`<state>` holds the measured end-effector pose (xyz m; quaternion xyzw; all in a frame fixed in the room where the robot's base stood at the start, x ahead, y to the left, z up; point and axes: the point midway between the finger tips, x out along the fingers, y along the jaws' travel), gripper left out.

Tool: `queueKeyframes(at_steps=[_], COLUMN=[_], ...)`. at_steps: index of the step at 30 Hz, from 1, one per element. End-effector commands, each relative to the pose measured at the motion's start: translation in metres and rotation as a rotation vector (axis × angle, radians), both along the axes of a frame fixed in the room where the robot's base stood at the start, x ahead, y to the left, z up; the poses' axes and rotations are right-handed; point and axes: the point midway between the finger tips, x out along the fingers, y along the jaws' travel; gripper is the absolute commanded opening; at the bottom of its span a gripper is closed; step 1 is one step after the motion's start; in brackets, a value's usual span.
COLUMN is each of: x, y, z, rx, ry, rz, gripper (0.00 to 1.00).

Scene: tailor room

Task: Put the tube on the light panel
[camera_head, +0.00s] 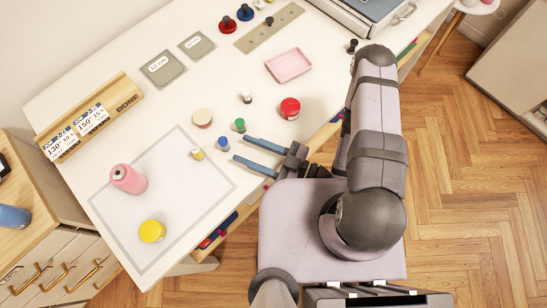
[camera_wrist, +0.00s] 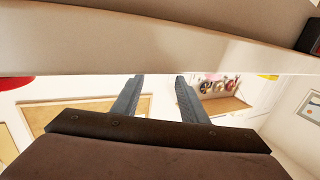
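The light panel (camera_head: 175,185) appears to be the pale grey-bordered sheet flat on the white table. Several small capped containers stand near it, and I cannot tell which is the tube: a blue-capped one (camera_head: 223,144) just outside the panel's right edge, a green-capped one (camera_head: 239,125) behind it, a dark-capped one (camera_head: 246,97) farther back, and a small yellow one (camera_head: 197,154) at the panel's upper right edge. My gripper (camera_head: 241,148) is open and empty at the table's front edge, its fingertips close to the blue-capped one. The fingers also show apart in the wrist view (camera_wrist: 158,80).
A beige round pot (camera_head: 202,118), a red one (camera_head: 290,108) and a pink tray (camera_head: 289,65) are farther back. A wooden ticket holder (camera_head: 90,120) lies left. The panel's middle is clear.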

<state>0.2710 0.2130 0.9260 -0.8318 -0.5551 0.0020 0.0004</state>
Motion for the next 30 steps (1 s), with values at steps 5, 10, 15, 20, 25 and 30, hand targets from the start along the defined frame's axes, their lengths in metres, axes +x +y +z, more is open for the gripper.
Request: queueKeyframes(at_steps=[5,10,15,20,25,30], x=[-0.005,-0.009,-0.015,-0.019,-0.023,-0.026], y=[-0.014,-0.026,-0.037,-0.048,-0.057,-0.062], z=[0.001,0.001,0.001,0.001,0.001,0.001], rx=[0.001,0.003,0.001,0.005,0.005,0.002], ry=[-0.002,0.000,-0.004,-0.002,-0.002,-0.003], rz=[-0.006,-0.007,-0.006,-0.004,-0.002,0.000], gripper=[0.40,0.40,0.40,0.40,0.40,0.40])
